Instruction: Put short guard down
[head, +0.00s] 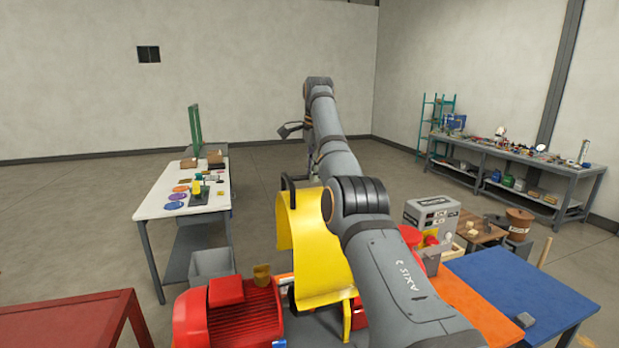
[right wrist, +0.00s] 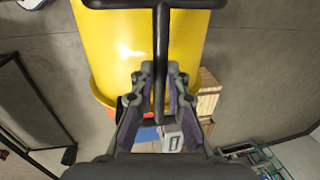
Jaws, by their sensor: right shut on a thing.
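The short guard (head: 312,250) is a curved yellow shell with a black handle (head: 284,190). It is held upright, in front of or over the skid, beside the red motor (head: 240,318); I cannot tell if its lower edge touches anything. In the right wrist view the guard (right wrist: 135,45) fills the top middle, its black T-shaped handle (right wrist: 160,40) running down between my fingers. My right gripper (right wrist: 160,75) is shut on the handle's stem. In the head view my right arm hides most of this gripper and the guard's right side. My left gripper is not in view.
A white table (head: 155,205) with small parts stands at left, a grey bin (head: 212,263) near it. A red table (head: 70,318) is at lower left. A blue surface (head: 520,290) and an orange one (head: 478,308) lie right, near a grey control box (head: 432,225).

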